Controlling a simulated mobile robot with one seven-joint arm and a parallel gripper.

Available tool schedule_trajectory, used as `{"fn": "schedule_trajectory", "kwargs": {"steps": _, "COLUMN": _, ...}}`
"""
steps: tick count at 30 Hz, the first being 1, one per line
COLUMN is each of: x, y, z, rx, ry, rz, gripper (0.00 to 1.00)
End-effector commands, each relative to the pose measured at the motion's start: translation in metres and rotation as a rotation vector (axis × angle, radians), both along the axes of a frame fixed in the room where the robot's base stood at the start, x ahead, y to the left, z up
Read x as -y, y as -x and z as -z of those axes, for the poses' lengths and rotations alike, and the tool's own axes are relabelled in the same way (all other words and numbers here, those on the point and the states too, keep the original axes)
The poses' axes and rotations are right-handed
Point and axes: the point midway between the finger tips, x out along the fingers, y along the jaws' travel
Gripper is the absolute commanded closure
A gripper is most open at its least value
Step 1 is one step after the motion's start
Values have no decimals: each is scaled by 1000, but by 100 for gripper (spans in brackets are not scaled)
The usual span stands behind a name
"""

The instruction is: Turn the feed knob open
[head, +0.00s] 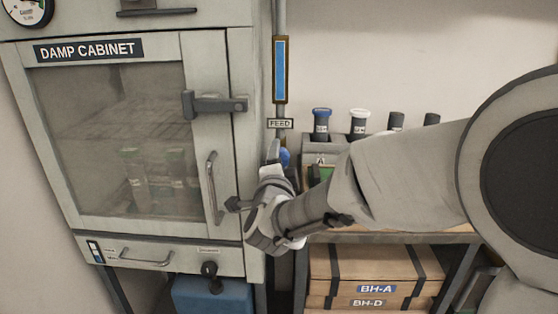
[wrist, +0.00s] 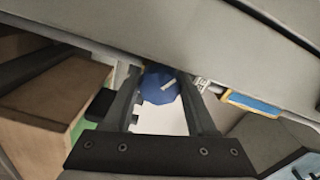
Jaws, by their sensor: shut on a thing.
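The blue feed knob (wrist: 160,86) sits between the fingers of my gripper (wrist: 163,88) in the wrist view, with a pale line across its face. My gripper is shut on it. In the head view a bit of the blue knob (head: 285,157) shows just beyond my gripper (head: 275,158), below the FEED label (head: 280,123). My wrist and hand hide most of the knob there. The pipe with a blue sight strip (head: 280,70) rises above the label.
The damp cabinet (head: 120,140) stands close on the left, with its latch (head: 215,103) and door handle (head: 211,188) sticking out near my gripper. Several capped tubes (head: 322,124) stand in a rack at right. Wooden boxes (head: 375,265) sit on the shelf below.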

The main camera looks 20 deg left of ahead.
Motion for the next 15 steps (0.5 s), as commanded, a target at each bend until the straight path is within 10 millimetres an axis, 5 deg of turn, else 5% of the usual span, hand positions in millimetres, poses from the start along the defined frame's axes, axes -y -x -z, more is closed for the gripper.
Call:
{"fn": "schedule_trajectory", "kwargs": {"steps": 14, "x": 0, "y": -1, "z": -2, "rx": 8, "ry": 15, "rz": 1, "gripper": 98}}
{"fn": "schedule_trajectory", "kwargs": {"steps": 15, "x": 0, "y": -1, "z": -2, "rx": 8, "ry": 14, "rz": 1, "gripper": 37}}
